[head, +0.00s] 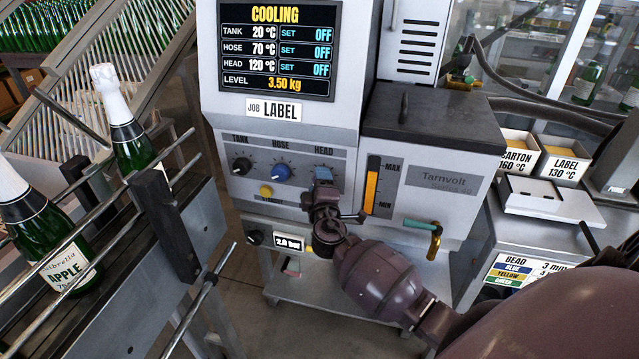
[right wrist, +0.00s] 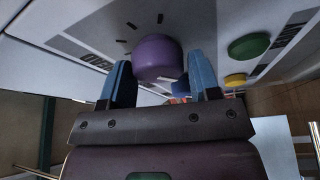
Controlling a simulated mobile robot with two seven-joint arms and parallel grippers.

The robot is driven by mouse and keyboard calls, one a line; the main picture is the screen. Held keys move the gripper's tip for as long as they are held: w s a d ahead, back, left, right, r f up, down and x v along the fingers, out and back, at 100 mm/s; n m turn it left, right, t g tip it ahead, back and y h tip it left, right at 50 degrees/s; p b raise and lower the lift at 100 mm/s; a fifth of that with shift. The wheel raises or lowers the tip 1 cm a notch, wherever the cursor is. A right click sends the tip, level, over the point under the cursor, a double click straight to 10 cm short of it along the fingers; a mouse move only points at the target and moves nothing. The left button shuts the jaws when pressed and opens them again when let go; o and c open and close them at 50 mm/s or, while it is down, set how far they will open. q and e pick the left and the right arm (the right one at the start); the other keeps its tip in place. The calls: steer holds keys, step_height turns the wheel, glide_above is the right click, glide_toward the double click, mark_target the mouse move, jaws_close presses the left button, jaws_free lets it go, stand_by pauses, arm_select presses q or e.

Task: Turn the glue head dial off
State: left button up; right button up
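The glue machine's panel (head: 285,158) has a black TANK dial (head: 242,166), a blue HOSE dial (head: 281,172) and a HEAD label (head: 323,150) at its right. My right gripper (head: 323,186) is at the panel under this label and hides the head dial in the head view. In the right wrist view a purple dial (right wrist: 157,58) sits between the two blue fingers of my right gripper (right wrist: 160,82). The fingers are spread, with a gap visible beside the dial. The screen (head: 278,48) reads COOLING, with tank, hose and head all set OFF. My left gripper is not in view.
A yellow button (head: 266,191) and a 2.0 bar gauge (head: 289,242) lie below the dials. A brass-coloured tap (head: 434,240) juts out at the right. Green bottles (head: 130,135) stand by metal rails at the left. The right wrist view shows a green button (right wrist: 249,45).

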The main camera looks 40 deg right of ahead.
steer(key=shift+o, duration=1.4)
steer(key=v, duration=1)
steer(key=shift+s+a+b, duration=0.2)
steer(key=shift+s+b, duration=0.15)
steer(key=shift+b, duration=0.1)
